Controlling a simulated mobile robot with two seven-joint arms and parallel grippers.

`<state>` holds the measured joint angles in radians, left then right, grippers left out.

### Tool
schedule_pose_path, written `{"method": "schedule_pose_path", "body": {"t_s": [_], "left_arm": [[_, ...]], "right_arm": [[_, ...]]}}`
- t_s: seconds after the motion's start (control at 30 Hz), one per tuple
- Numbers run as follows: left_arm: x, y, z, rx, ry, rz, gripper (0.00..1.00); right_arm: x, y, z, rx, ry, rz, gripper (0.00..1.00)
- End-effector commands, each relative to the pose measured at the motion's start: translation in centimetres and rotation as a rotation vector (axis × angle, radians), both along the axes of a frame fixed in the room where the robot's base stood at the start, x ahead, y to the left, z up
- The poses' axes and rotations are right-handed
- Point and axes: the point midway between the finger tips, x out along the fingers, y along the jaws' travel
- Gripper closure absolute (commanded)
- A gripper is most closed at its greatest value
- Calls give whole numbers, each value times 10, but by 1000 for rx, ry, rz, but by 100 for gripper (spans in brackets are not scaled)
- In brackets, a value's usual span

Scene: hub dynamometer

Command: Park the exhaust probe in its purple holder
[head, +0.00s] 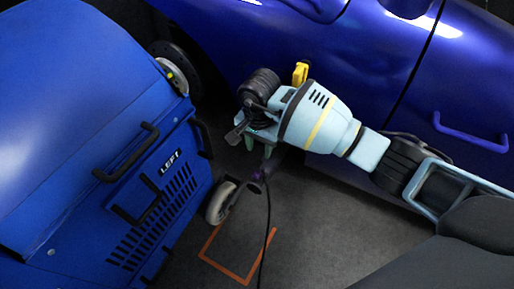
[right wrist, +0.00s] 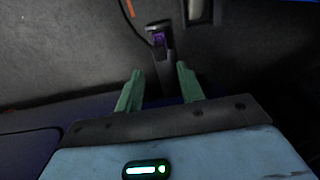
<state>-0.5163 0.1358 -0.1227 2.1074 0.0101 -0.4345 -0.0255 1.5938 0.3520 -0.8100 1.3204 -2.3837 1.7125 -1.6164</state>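My right gripper (head: 238,152) reaches in from the right, pointing down toward the floor by the blue cabinet's wheel. In the right wrist view its two green fingers (right wrist: 159,72) are apart, with nothing seen gripped between them. A small purple part (right wrist: 158,38), on a dark upright piece, shows just beyond the fingertips; it looks like the purple holder. In the head view purple (head: 258,182) shows below the gripper, partly hidden. A black cable (head: 267,225) runs from there along the floor. I cannot clearly make out the exhaust probe. My left gripper is not in view.
A blue cabinet (head: 90,130) marked LEFT, with black handles and a caster wheel (head: 220,203), stands at left. A blue car body (head: 370,70) fills the back. An orange floor outline (head: 238,277) lies in front on open grey floor.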

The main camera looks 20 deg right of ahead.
Motion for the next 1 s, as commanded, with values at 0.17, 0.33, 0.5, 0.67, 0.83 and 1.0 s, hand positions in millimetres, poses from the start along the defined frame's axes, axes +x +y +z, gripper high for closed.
{"method": "schedule_pose_path", "body": {"t_s": [0.17,0.33,0.5,0.67,0.83,1.0], "left_arm": [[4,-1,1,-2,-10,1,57],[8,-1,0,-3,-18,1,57],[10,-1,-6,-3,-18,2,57],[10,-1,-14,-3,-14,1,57],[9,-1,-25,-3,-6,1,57],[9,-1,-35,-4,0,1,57]], "right_arm": [[0,0,0,2,-1,0,62],[0,1,-4,1,0,0,62],[0,1,-14,3,1,-1,62],[0,1,-28,3,1,-1,62],[0,1,-46,3,1,0,62],[1,0,-63,1,-1,0,62]]}}
